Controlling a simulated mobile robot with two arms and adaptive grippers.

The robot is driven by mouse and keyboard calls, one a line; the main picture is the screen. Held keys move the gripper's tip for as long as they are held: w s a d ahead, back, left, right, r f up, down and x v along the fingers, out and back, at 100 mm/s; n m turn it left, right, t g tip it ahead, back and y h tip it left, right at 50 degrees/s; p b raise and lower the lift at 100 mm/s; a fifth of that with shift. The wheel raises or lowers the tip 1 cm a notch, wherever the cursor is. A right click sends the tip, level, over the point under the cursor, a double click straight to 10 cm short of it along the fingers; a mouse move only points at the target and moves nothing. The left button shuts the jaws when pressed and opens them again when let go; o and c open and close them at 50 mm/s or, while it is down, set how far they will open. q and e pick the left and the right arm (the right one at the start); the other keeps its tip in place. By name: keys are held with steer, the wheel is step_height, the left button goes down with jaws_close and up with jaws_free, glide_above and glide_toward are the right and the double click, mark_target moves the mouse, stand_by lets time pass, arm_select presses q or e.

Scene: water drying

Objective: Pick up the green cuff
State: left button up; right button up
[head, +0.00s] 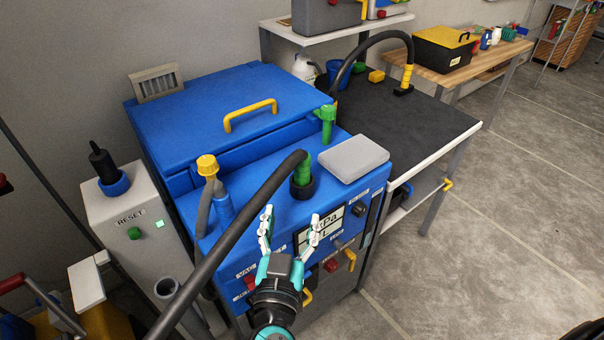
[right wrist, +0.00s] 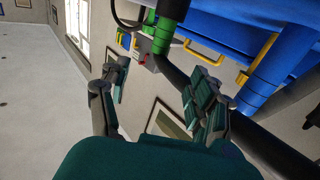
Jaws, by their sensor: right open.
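The green cuff (head: 303,169) is at the end of a thick black hose (head: 236,222), standing upright in a dark collar on top of the blue machine (head: 250,200). My right gripper (head: 292,216) is open and empty, its two fingers pointing toward the cuff, in front of it and apart from it. In the right wrist view the green cuff (right wrist: 161,36) shows beyond the open fingers of my right gripper (right wrist: 160,76), near the top, with the black hose running off to the lower right. My left gripper is not in view.
A green valve (head: 327,118) and a grey pad (head: 353,158) are near the cuff. A yellow-capped pipe (head: 207,168) stands at the left. The blue lid with a yellow handle (head: 250,114) is behind. A grey reset box (head: 135,225) is left; the dark table (head: 400,115) has bare room.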

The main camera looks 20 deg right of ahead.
mark_target(301, 166)
steer(key=x, duration=1.1)
steer(key=shift+w+d, duration=0.2)
steer(key=shift+w, duration=0.05)
steer(key=x, duration=0.5)
steer(key=shift+w+a+r, duration=0.1)
steer(key=shift+w+r, duration=0.1)
steer(key=shift+w, duration=0.05)
jaws_close()
